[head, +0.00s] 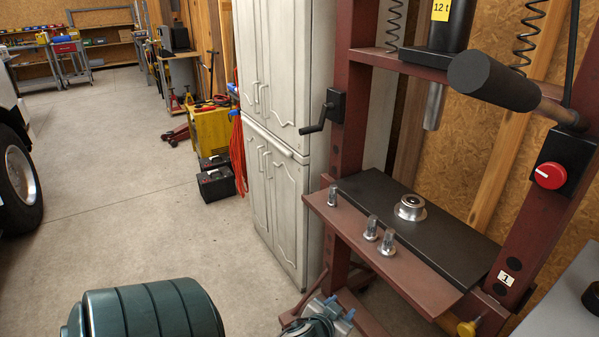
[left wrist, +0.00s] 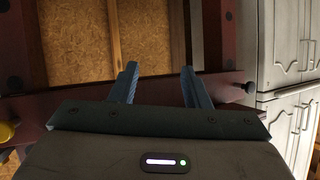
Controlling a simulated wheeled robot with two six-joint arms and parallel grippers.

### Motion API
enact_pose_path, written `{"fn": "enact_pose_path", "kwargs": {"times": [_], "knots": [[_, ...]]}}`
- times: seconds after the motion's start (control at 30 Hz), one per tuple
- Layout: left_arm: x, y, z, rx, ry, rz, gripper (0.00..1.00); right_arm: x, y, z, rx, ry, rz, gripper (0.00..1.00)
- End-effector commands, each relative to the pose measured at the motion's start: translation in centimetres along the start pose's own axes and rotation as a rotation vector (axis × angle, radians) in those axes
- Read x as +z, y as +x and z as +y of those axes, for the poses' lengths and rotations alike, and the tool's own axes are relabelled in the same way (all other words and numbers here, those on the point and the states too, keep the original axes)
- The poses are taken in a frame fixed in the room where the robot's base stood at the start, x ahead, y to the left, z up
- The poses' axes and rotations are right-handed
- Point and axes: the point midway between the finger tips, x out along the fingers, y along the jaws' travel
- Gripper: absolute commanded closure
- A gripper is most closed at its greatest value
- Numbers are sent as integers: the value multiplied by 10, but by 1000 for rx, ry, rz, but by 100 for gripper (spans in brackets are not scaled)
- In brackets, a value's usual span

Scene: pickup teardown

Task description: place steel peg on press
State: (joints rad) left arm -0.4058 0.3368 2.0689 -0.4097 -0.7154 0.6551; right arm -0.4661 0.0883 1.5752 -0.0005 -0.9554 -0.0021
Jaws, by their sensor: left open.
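The red press frame (head: 351,100) stands at the right of the head view, with a black bed plate (head: 455,240). A round steel ring-shaped part (head: 410,207) sits on the plate under the steel ram (head: 434,106). Three small steel pegs stand upright on the red front ledge (head: 425,283): one at the far end (head: 332,196) and two nearer the middle (head: 371,228) (head: 387,242). My left gripper (head: 337,307) is low in front of the ledge, below the pegs. The left wrist view shows its fingers (left wrist: 160,75) apart with nothing between them. My right gripper is out of view.
A white cabinet (head: 275,120) stands close to the left of the press. A crank handle (head: 318,122) sticks out from the left post, and a black cylindrical handle (head: 492,80) overhangs the bed. A grey surface (head: 565,300) is at the lower right. Open floor (head: 110,210) lies to the left.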

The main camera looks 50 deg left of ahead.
Motion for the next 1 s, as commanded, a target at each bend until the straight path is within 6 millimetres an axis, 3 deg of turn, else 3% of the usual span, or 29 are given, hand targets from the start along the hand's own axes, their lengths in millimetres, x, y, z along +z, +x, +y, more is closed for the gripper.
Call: {"fn": "enact_pose_path", "kwargs": {"times": [0.03,0.1,0.2,0.3,0.4,0.57,1.0], "knots": [[55,7,4,-6,25,-136,57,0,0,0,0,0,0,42],[127,7,13,8,71,-316,57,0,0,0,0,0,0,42],[218,-8,31,62,130,-546,57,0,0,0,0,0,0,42],[287,-32,50,134,171,-723,57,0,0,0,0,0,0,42],[330,-53,66,197,196,-838,57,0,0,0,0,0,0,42],[358,-70,77,246,214,-912,57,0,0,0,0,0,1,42],[358,-70,77,248,217,-913,57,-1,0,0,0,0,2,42]]}}
